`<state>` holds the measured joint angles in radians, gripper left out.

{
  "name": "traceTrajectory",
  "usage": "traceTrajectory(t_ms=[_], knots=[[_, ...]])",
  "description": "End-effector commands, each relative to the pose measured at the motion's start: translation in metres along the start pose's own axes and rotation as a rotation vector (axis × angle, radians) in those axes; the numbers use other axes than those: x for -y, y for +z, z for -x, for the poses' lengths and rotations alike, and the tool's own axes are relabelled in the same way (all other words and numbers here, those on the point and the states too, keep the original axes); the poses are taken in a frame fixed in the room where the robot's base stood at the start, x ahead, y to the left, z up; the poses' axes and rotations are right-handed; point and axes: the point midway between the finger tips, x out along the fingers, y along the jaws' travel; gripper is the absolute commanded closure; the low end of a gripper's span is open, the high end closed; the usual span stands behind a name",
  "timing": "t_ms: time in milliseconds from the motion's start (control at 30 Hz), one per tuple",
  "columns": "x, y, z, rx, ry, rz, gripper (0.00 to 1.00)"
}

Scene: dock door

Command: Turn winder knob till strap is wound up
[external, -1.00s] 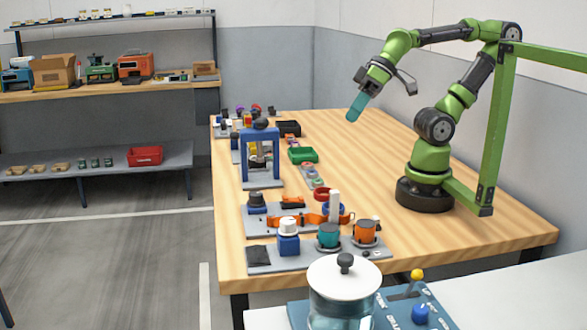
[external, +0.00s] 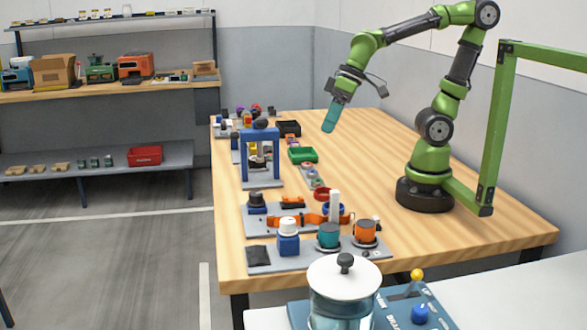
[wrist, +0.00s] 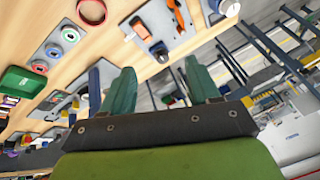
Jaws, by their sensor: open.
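A grey plate (external: 262,229) near the front of the bench carries an orange strap (external: 312,219) lying across it. An orange strip (wrist: 178,16) and a dark-topped block (wrist: 159,50) show at the top of the wrist view. My gripper (external: 330,118), with teal fingers, is in the air above the bench, behind and to the right of that plate. It is open and empty in the wrist view (wrist: 161,82).
A blue frame (external: 260,135) stands farther back, beside a green tray (external: 302,155). The bench's right-middle surface is clear.

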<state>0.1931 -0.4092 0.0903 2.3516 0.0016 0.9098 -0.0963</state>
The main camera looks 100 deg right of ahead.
Motion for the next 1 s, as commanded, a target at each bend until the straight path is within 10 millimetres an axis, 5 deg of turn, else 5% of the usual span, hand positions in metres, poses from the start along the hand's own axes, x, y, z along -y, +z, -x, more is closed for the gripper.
traceTrajectory(t_ms=[400, 500, 767, 1000], knots=[[-0.013, -0.109, -0.114, 0.199, -0.136, 0.655, 0.35], [-0.007, -0.126, -0.124, 0.174, -0.192, 0.849, 0.35], [0.001, -0.136, -0.120, 0.127, -0.219, 1.107, 0.35], [-0.006, -0.123, -0.148, 0.130, -0.222, 1.115, 0.35]])
